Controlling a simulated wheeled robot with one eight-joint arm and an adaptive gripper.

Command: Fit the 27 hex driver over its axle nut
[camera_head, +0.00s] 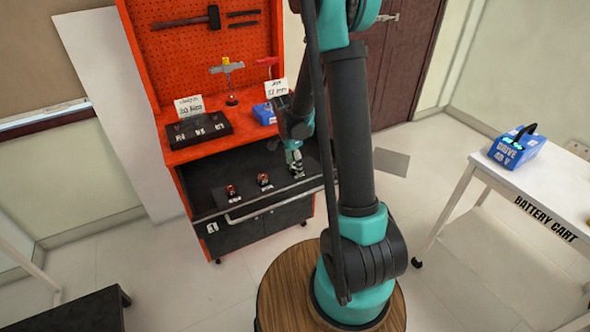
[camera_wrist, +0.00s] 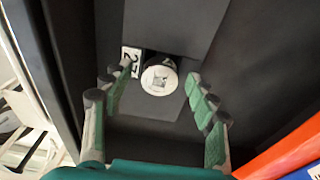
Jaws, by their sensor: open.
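My gripper (camera_head: 293,150) is open and reaches down into the dark lower bay of the red bench. In the wrist view its green-padded fingers (camera_wrist: 158,95) stand apart on either side of a pale round piece (camera_wrist: 160,79) with small dark marks on its top. The piece sits on a dark plate beside a white number tag (camera_wrist: 131,61) that is only partly readable. I cannot tell whether it is the 27 hex driver or an axle nut. Two orange-brown nut-like pieces (camera_head: 231,191) (camera_head: 263,180) stand to the left in the same row, with white tags.
A black labelled rack (camera_head: 198,130), a blue box (camera_head: 265,114) and two written cards (camera_head: 189,105) (camera_head: 277,88) are on the upper shelf. A grey rail (camera_head: 275,204) crosses the bay's front. A battery cart (camera_head: 538,181) with a blue battery (camera_head: 516,147) stands right.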

